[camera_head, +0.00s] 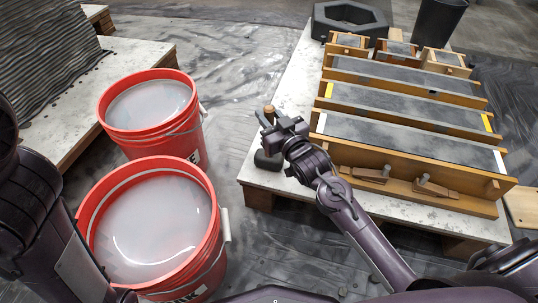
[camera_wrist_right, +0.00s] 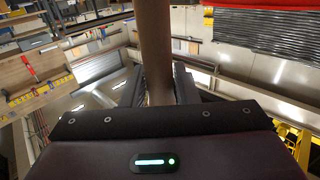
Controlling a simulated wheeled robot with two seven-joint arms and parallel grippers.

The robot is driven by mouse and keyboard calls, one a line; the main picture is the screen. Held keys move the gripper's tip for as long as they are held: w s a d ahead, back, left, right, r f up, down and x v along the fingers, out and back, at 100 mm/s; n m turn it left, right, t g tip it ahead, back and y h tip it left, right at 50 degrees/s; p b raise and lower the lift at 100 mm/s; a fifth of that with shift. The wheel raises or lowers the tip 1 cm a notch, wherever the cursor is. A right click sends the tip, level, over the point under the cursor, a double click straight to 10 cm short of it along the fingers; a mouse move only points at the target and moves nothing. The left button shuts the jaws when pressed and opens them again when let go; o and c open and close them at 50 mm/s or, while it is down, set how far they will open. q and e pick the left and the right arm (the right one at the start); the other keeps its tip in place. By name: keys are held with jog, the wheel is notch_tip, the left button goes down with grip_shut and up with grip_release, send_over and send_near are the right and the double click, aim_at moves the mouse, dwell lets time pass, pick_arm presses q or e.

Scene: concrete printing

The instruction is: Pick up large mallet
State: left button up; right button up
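The large mallet has a dark head (camera_head: 267,161) and a wooden handle whose top end shows above my right gripper (camera_head: 270,124) in the head view. The head is at the left corner of the white-topped table, below the gripper; I cannot tell whether it touches the top. In the right wrist view the brown handle (camera_wrist_right: 155,50) runs between the two dark fingers (camera_wrist_right: 158,88), which sit close against it on both sides. The right gripper appears shut on the handle. My left arm shows at the left edge, but its gripper is out of view.
Wooden moulds (camera_head: 410,108) filled with grey concrete cover much of the table (camera_head: 290,88). Wooden wedges lie at their front. Two red buckets (camera_head: 150,235) of cloudy liquid stand left on the floor. A dark hexagonal form (camera_head: 350,20) sits at the back.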

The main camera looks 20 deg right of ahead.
grip_shut()
dwell(0.9)
jog(key=shift+r, duration=0.1)
